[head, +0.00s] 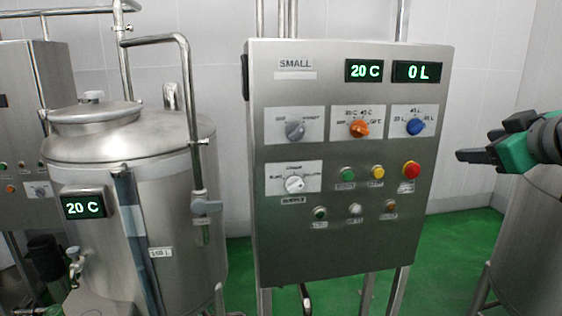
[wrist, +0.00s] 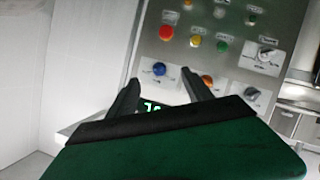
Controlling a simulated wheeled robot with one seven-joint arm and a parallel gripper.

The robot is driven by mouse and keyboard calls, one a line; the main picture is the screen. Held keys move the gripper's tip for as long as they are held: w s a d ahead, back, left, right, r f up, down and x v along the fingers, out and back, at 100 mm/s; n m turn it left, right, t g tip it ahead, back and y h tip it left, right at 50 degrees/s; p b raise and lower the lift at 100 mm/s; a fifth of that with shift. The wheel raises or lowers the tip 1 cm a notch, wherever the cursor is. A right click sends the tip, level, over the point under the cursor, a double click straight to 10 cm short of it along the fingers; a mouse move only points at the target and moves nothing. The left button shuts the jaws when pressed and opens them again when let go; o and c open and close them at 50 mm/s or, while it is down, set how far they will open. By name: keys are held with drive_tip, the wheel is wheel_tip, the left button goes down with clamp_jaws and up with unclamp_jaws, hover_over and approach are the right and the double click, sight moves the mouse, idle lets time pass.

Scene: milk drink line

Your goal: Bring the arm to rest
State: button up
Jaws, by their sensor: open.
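My gripper (head: 478,156) is at the right side of the head view, to the right of the control panel and apart from it. In the wrist view, its two dark fingers (wrist: 160,88) are spread with nothing between them. The steel control panel (head: 330,230) labelled SMALL stands in the middle of the head view. It also shows, turned over, behind the fingers in the wrist view (wrist: 230,60). Its displays read 20 C (head: 364,71) and 0 L (head: 418,72).
The panel carries a grey knob (head: 295,130), an orange knob (head: 359,129), a blue knob (head: 415,127), a white knob (head: 294,184) and several buttons. A steel tank (head: 185,190) with pipes stands at left. Another tank (head: 530,240) is at lower right. Green floor (head: 455,250) shows between.

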drive_tip(key=w+a+f+m+g+y+b, duration=0.1)
drive_tip(key=w+a+f+m+g, duration=0.15)
drive_tip(key=a+f, duration=0.55)
drive_tip(key=w+a+f+m+g+y+b, duration=0.1)
drive_tip(key=w+a+f, duration=0.3)
drive_tip(key=a+f, duration=0.45)
drive_tip(key=s+a+f+g, duration=0.2)
drive_tip(key=s+a+f, duration=0.1)
drive_tip(key=f, duration=0.6)
drive_tip(key=s+a+f+g+b, duration=0.1)
drive_tip(key=s+a+f, duration=0.2)
drive_tip(key=s+f, duration=0.3)
drive_tip(key=s+a+f+g+b, duration=0.1)
drive_tip(key=s+a+f, duration=0.3)
drive_tip(key=f, duration=0.7)
drive_tip(key=shift+s+f+m+g, duration=0.45)
drive_tip(key=shift+s+g, duration=0.15)
drive_tip(key=shift+g, duration=0.25)
drive_tip(key=shift+r, duration=0.1)
drive_tip(key=shift+c, duration=0.6)
